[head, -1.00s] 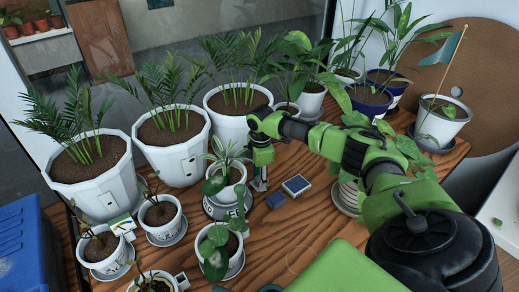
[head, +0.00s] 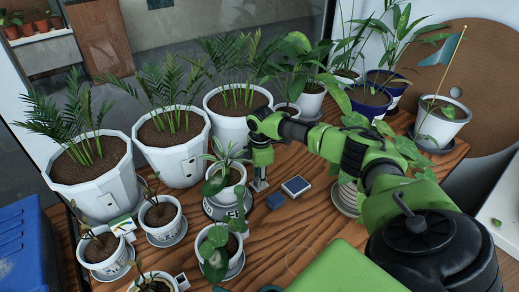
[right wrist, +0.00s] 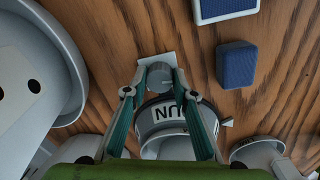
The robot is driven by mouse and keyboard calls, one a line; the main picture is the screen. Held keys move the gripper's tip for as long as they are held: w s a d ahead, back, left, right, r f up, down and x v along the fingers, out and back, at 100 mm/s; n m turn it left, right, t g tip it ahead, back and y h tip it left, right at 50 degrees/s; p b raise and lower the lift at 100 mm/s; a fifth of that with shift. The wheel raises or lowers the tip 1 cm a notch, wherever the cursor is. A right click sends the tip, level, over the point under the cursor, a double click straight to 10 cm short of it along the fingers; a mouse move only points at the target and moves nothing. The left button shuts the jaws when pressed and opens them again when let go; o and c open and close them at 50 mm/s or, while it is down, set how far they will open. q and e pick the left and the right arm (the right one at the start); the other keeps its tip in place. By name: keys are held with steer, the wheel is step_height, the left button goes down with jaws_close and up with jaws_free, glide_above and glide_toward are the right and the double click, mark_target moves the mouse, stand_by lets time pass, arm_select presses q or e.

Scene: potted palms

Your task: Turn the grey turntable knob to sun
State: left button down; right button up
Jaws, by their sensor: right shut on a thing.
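The grey turntable (head: 219,211) stands on the wooden table under a small potted palm (head: 226,172). In the right wrist view, the turntable's drum (right wrist: 172,112) carries a white label, upside down, whose visible letters read "UN"; its other end is hidden by a finger. The grey knob (right wrist: 160,74) stands beside the drum on a pale square plate. My right gripper (right wrist: 154,88) points down with its fingers on both sides of the knob, shut on it. In the head view my right gripper (head: 261,184) is right of the turntable. My left gripper is not in view.
A small blue block (head: 275,201) and a blue-topped white box (head: 296,186) lie close right of the gripper. Small pots crowd the left, including one (head: 222,247) in front of the turntable. Large white pots (head: 180,160) stand behind. Bare table (head: 295,222) lies front right.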

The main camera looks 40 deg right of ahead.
steer(key=m+p, duration=0.3)
steer(key=shift+a+r, duration=0.15)
steer(key=m+p, duration=0.6)
steer(key=m, duration=0.3)
steer(key=shift+g, duration=0.3)
steer(key=shift+w+m+p, duration=0.1)
steer(key=shift+m+p, duration=0.7)
steer(key=shift+m, duration=1.4)
steer(key=o, duration=1.1)
steer(key=shift+f, duration=0.2)
